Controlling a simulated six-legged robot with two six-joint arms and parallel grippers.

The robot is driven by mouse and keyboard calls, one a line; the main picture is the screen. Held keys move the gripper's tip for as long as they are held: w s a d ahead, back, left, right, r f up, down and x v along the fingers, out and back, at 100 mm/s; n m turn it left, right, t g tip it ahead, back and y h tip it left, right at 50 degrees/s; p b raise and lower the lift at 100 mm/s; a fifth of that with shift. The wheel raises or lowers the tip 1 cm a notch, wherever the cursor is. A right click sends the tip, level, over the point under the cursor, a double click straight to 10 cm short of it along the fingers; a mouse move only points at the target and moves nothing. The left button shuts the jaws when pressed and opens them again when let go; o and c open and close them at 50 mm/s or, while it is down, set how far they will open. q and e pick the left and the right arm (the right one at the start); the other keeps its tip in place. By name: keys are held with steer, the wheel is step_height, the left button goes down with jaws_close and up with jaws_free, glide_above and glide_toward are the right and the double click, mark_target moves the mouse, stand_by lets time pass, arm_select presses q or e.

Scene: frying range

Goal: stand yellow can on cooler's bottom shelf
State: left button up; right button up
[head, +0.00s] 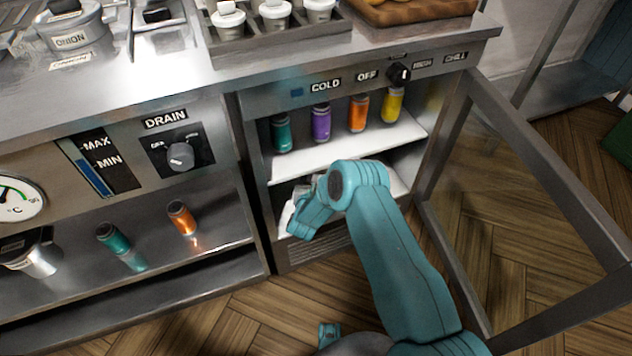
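The yellow can (392,105) stands upright on the upper white shelf (345,152) of the open cooler, at the right end of a row of cans. The cooler's bottom shelf (398,184) shows only in part behind my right arm. My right arm reaches from the lower right to the lower compartment's opening. My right gripper is mostly hidden behind its own wrist there, so its fingers and anything between them cannot be made out. It is below and left of the yellow can. My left gripper is not in view.
Teal (282,134), purple (321,123) and orange (358,113) cans share the upper shelf. The glass door (530,210) is swung open to the right. Teal (113,238) and orange (181,217) cans stand on the shelf at left. Containers stand on the counter above.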

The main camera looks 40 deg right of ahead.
steer(key=shift+x, duration=1)
steer(key=shift+s+a+f+b, duration=0.1)
steer(key=shift+f+b, duration=0.2)
steer(key=shift+f, duration=0.15)
steer(key=shift+f, duration=0.25)
steer(key=o, duration=1.2)
steer(key=shift+r, duration=0.1)
steer(key=shift+o, duration=0.2)
steer(key=shift+r, duration=0.1)
